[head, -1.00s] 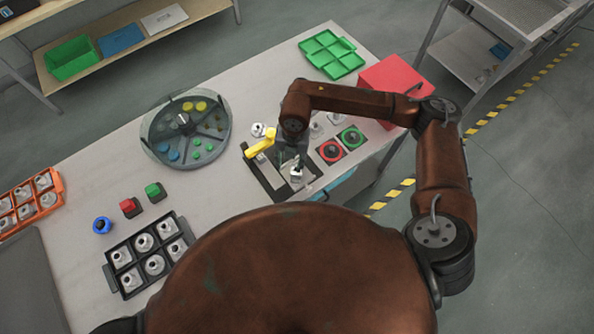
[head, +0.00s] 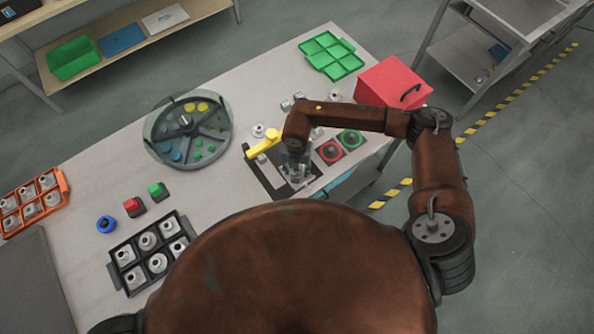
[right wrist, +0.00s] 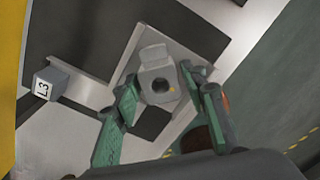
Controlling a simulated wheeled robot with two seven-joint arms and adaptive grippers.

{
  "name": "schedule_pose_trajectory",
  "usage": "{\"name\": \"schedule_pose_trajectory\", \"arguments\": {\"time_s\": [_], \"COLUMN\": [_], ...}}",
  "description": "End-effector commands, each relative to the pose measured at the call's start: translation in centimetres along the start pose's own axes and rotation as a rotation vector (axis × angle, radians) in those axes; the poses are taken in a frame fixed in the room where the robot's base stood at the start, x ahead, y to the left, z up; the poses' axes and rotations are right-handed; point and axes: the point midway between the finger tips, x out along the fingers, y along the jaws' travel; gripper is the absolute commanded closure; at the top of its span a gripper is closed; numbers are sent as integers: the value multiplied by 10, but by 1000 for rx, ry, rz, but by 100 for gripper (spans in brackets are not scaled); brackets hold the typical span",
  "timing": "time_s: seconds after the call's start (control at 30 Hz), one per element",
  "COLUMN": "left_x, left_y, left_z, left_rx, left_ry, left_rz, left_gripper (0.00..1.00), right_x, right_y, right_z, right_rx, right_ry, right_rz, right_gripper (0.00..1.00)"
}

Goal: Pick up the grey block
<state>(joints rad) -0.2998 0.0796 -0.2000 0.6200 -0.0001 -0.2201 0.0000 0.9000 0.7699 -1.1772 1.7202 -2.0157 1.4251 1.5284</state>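A grey block with a round dark hole and a raised back part (right wrist: 158,82) sits on a light square plate in the right wrist view. My right gripper (right wrist: 158,78) has its two green fingers apart, one on each side of the block. I cannot tell whether either finger touches it. In the head view my right gripper (head: 296,180) points down over the dark fixture (head: 266,178) near the table's front edge and mostly hides what is beneath it. My left gripper is not in view.
A yellow part (head: 263,142) stands close left of the gripper. A small block marked L3 (right wrist: 46,84) is near. A round divided tray (head: 188,130) is at left.

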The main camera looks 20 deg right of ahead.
Motion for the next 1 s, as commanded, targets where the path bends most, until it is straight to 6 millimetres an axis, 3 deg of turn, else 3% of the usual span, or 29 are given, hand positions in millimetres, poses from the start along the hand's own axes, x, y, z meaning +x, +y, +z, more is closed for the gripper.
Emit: {"name": "schedule_pose_trajectory", "arguments": {"time_s": [0.6, 1.0], "left_x": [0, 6], "left_y": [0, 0], "left_z": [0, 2], "left_rx": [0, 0], "left_ry": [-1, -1], "left_rz": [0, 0], "left_gripper": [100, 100], "right_x": [-1, -13], "right_y": [0, 1], "right_z": [0, 1], "right_rx": [0, 0], "right_ry": [0, -2], "right_rz": [1, 3], "right_gripper": [100, 100]}}
